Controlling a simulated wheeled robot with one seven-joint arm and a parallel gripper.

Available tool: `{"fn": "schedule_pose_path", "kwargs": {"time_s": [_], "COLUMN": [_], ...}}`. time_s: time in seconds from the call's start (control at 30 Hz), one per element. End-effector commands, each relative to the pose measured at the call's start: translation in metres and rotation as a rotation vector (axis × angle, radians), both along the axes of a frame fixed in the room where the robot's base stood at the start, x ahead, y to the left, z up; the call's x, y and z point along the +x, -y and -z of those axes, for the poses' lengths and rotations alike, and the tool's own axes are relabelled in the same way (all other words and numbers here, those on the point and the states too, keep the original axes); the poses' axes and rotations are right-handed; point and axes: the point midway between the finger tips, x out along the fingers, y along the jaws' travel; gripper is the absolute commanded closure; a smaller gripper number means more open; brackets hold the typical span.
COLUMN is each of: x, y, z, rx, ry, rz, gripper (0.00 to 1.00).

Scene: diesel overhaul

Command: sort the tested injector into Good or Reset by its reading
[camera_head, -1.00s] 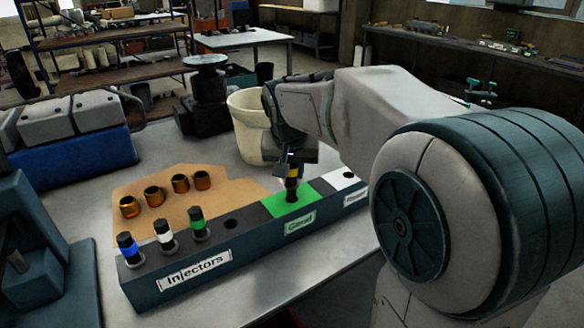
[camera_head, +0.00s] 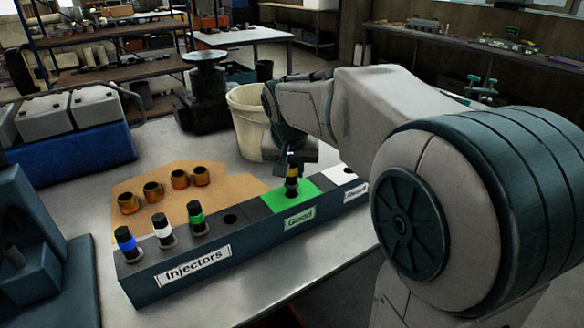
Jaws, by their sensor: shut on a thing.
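My gripper (camera_head: 292,161) is shut on an injector (camera_head: 292,181) with a yellow band and a dark body. It holds the injector upright over the green Good section (camera_head: 312,190) of the dark rack (camera_head: 196,270). The injector's lower end is at the hole there; how deep it sits is hard to tell. The white section (camera_head: 340,174) lies to the right, its label partly hidden by my arm. Blue-banded (camera_head: 126,243), white-banded (camera_head: 162,229) and green-banded (camera_head: 196,217) injectors stand in the Injectors section. No reading is visible.
An empty hole (camera_head: 231,220) lies between the green-banded injector and the Good section. Several copper-coloured cups (camera_head: 153,191) stand on a tan mat (camera_head: 232,188) behind the rack. A cream bucket (camera_head: 248,125) stands behind my gripper. A blue machine (camera_head: 38,265) stands at the left.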

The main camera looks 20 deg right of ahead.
Motion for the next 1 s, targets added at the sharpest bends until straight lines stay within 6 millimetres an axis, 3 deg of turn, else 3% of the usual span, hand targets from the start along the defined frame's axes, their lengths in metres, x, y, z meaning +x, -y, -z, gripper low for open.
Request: {"fn": "schedule_pose_path", "kwargs": {"time_s": [0.6,1.0], "x": [0.000,0.000], "y": [0.000,0.000], "z": [0.022,0.023], "rx": [0.000,0.000], "ry": [0.001,0.001], "rz": [0.000,0.000], "gripper": [1.00,1.00]}}
